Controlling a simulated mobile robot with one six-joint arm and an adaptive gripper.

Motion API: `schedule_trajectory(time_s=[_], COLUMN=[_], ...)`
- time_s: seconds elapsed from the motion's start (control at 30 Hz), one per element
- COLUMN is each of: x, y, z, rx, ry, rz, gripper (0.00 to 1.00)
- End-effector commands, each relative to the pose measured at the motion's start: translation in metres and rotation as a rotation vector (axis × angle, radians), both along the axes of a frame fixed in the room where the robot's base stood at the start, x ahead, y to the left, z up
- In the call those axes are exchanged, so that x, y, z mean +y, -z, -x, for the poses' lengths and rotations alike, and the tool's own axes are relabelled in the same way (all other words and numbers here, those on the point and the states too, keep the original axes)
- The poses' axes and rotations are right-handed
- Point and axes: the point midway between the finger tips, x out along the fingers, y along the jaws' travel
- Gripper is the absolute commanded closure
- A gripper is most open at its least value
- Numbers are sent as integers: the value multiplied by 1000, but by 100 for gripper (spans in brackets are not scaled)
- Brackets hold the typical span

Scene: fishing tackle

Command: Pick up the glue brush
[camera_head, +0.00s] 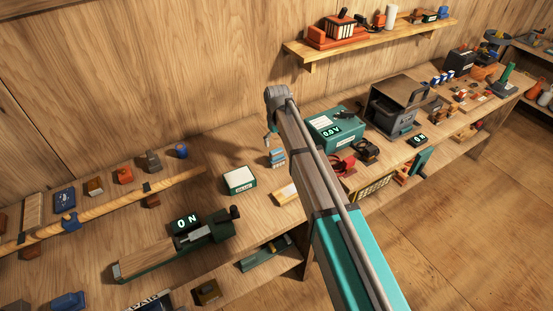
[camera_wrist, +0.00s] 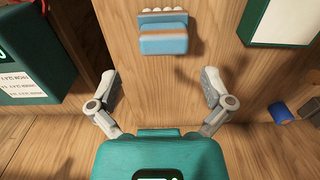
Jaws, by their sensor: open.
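I cannot pick out a glue brush for certain in either view. A small blue block with a row of pale round tops (camera_wrist: 163,38) lies on the bench wood in the wrist view, beyond my fingertips. It also shows in the head view (camera_head: 277,158), just below my wrist. My gripper (camera_wrist: 160,88) is open, with its two grey fingers spread wide and only bare wood between them. In the head view my gripper (camera_head: 270,140) hangs above the bench at the end of my arm, partly hidden by the wrist.
A green and white box (camera_head: 240,180) stands left of my arm, and a teal case (camera_head: 335,128) stands right of it. A dark green clamped device (camera_head: 180,245) sits at the front left. A wooden shelf (camera_head: 370,45) overhangs the back. Bare wood lies left of the box.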

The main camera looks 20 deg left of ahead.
Motion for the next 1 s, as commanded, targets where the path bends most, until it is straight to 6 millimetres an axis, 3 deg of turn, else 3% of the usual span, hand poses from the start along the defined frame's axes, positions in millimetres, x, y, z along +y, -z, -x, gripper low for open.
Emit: schedule_trajectory(time_s=[0.27, 0.73, 1.0], x=[0, 1, 1], y=[10, 46, 53], z=[1, 5, 5], rx=[0, 0, 0], ry=[0, 0, 0], rz=[0, 0, 0], gripper=[0, 0, 0])
